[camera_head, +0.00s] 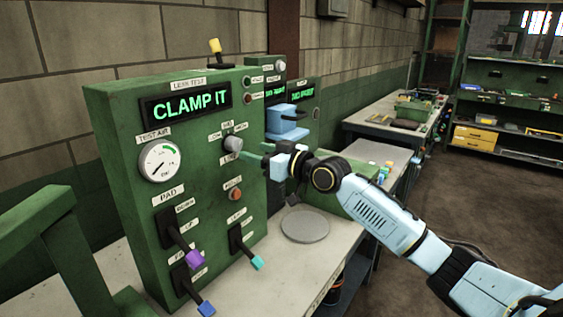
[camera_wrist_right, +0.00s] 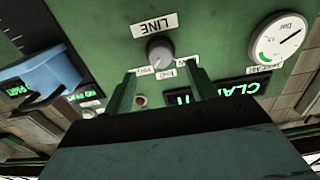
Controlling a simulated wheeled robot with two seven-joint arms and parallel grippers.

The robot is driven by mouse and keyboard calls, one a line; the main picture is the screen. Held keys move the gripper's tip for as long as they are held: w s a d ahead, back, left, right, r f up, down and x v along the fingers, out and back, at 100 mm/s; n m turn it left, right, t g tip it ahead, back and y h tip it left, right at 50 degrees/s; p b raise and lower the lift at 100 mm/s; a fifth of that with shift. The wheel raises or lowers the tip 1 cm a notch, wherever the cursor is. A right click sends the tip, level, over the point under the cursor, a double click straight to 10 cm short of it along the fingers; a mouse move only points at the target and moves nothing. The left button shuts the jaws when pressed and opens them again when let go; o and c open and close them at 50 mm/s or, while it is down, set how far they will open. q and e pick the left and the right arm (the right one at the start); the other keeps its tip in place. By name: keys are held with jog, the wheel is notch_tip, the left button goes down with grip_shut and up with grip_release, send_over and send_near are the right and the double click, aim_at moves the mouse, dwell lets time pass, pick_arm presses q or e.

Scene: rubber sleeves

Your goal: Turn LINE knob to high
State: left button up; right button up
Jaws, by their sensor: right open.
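The LINE knob (camera_head: 232,143) is a small grey knob on the upright green LEAK TEST panel (camera_head: 112,115). It sits right of the dial gauge, with small position labels above it and its name label below. In the upside-down wrist view the LINE knob (camera_wrist_right: 159,48) lies just beyond and between the fingertips. My right gripper (camera_head: 246,154) is open, its fingers pointing at the knob from the right. The open right gripper (camera_wrist_right: 160,75) also shows in the wrist view, with nothing held. I cannot tell where the knob points. My left gripper is not in view.
The panel screen (camera_head: 185,105) reads CLAMP IT. A red button (camera_head: 235,194) is below the knob, and purple, blue and teal levers stick out lower down. A round grey plate (camera_head: 305,226) lies on the bench. A light-blue clamp-like part (camera_head: 287,120) is behind my gripper.

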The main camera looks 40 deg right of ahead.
jog(key=b+v, duration=0.1)
jog(key=v, duration=0.7)
dwell(0.4)
